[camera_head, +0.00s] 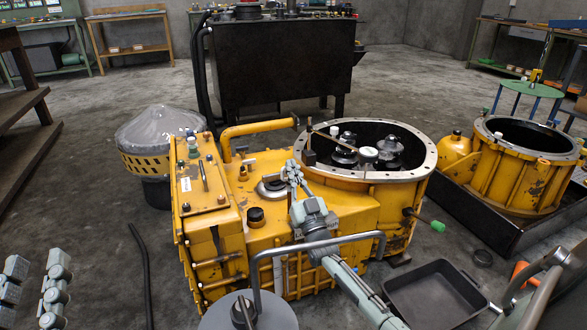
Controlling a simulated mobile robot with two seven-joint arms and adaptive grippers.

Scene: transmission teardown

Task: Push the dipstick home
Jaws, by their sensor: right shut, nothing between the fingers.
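The yellow transmission housing (335,215) stands on the floor in the middle of the view. My right gripper (291,170) is above its top, beside a round grey cap (271,187). Its fingers are shut with nothing between them. I cannot tell whether the fingertips touch anything. A rod with a green grip (437,226) juts out of the housing's right side, well apart from my gripper. I cannot say for sure which part is the dipstick; the gripper may hide some of the top. My left gripper is not in view; grey links of mine show at lower left.
The housing's open round end (427,165) holds dark gears. A bent grey tube (320,243) crosses in front of the housing. A black tray (432,292) lies at lower right. A second yellow casing (520,185) stands at right, a covered drum (158,150) at left.

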